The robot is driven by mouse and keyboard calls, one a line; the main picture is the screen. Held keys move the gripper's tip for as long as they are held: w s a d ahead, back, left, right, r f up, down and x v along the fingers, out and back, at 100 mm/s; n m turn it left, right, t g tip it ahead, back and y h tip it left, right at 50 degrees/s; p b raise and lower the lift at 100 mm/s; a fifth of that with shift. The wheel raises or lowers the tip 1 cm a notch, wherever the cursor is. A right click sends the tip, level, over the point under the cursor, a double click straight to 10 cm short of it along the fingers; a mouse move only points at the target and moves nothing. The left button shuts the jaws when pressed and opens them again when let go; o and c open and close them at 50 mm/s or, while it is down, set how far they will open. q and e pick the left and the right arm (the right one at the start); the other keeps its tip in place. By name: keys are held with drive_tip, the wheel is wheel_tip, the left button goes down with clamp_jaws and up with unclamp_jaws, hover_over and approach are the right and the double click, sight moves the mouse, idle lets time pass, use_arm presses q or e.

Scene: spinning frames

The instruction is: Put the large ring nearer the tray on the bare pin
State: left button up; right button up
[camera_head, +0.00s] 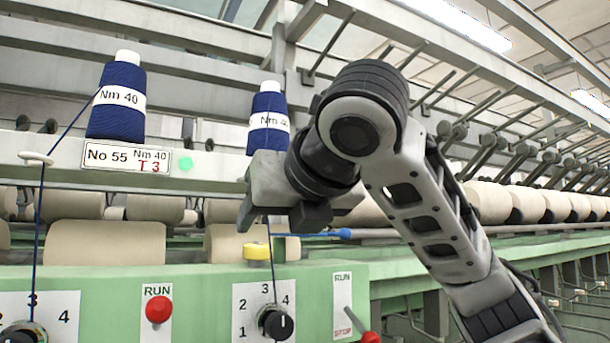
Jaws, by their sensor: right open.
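My right gripper (279,217) is open, with its fingers pointing down in front of the machine, below the right blue bobbin. Nothing shows between its fingers except a blue thread that seems to pass behind them. I cannot make out a large ring, a tray or a bare pin in this view. My right arm covers part of the middle and right of the machine. My left gripper is out of view.
Blue bobbins (117,102) (268,104) stand on the upper rail. A yellow cylinder (257,251) and a blue-tipped rod (342,234) lie just below the gripper. The green panel carries a red button (158,310), a black dial (277,323) and a red-ended lever (370,338).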

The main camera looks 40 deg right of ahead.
use_arm(q)
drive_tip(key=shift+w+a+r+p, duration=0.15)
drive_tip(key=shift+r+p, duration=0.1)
drive_tip(key=shift+p, duration=0.35)
use_arm(e)
drive_tip(key=v, duration=0.8)
drive_tip(key=shift+s, duration=0.25)
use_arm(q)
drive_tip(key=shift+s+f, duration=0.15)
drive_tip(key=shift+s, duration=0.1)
use_arm(e)
drive_tip(key=shift+r, duration=0.1)
